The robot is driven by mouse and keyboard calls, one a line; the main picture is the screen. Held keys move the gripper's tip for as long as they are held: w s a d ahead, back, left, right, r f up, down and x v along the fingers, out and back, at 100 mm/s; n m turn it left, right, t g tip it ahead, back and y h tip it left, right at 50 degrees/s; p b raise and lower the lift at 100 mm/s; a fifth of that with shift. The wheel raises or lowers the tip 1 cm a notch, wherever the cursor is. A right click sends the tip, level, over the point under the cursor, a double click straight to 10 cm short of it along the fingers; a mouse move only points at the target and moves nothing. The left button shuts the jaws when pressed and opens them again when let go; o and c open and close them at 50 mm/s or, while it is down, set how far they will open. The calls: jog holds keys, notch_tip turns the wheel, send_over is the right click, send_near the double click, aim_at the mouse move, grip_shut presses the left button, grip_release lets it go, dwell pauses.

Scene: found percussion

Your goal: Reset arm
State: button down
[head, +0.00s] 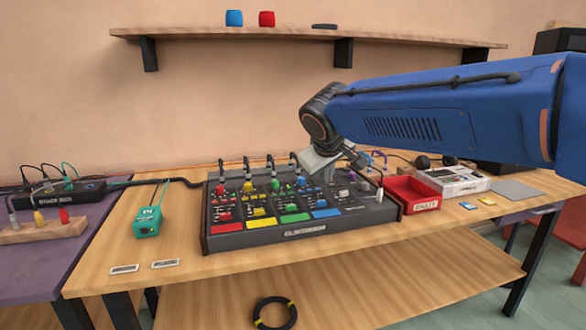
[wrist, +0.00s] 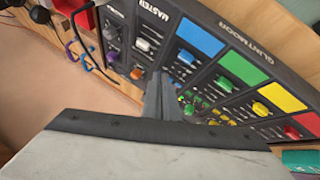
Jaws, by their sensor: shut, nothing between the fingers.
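My arm reaches in from the right in the head view. My gripper (head: 357,160) is above the right part of the black mixer (head: 224,241). In the wrist view the fingers (wrist: 159,98) are together, with nothing between them. The mixer has red, yellow, green and blue pads and matching knobs. The wrist view shows its blue pad (wrist: 200,37) and green pad (wrist: 243,68) beyond the fingers. I cannot tell how far above the mixer the fingertips are.
A teal device (head: 147,222) is at the left. A shelf (head: 240,34) runs along the wall above. The table front left of the mixer is mostly clear.

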jog(key=s+d+f+m+g, duration=0.15)
jog(key=s+d+f, duration=0.25)
jog(key=s+d, duration=0.45)
jog(key=s+d+f+m+g, duration=0.15)
jog(key=s+d+f, duration=0.25)
jog(key=s+d, duration=0.45)
jog(key=s+d+f+m, duration=0.2)
jog(key=s+f, duration=0.3)
jog(key=s, duration=0.3)
jog(key=s+d+f+m+y, duration=0.1)
jog(key=s+f, duration=0.4)
jog(key=s, duration=0.2)
jog(key=shift+s+d+m, duration=0.35)
jog(key=shift+m, duration=0.05)
jog(key=c, duration=2.5)
grip_release()
